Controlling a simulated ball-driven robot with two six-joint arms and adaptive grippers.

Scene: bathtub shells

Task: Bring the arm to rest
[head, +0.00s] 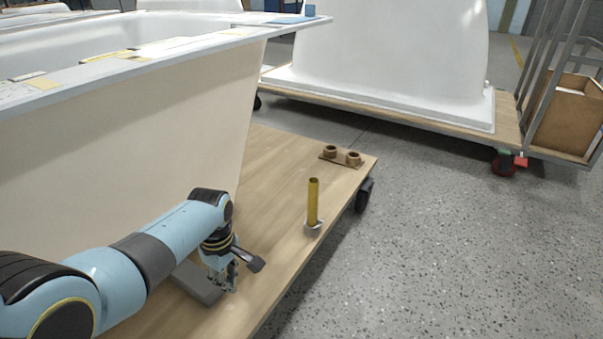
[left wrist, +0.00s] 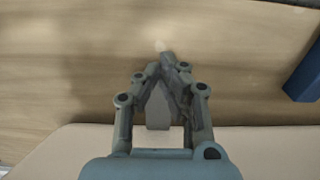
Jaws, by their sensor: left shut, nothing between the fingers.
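My left arm reaches in from the left in the head view. Its gripper (head: 230,287) points down over the wooden cart deck (head: 285,170), beside the cream side wall of the bathtub shell (head: 190,130). In the left wrist view the fingers of the left gripper (left wrist: 168,60) meet at their tips, with nothing between them. The wooden deck (left wrist: 70,60) lies beyond the fingertips in that view. I cannot tell the exact gap to it. My right gripper is in neither view.
A grey block (head: 196,283) lies close to the gripper. A yellow post (head: 313,202) stands upright on a small base near the deck edge. A wooden holder with two round cups (head: 341,156) sits at the far corner. A dark blue piece (left wrist: 304,75) shows in the wrist view.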

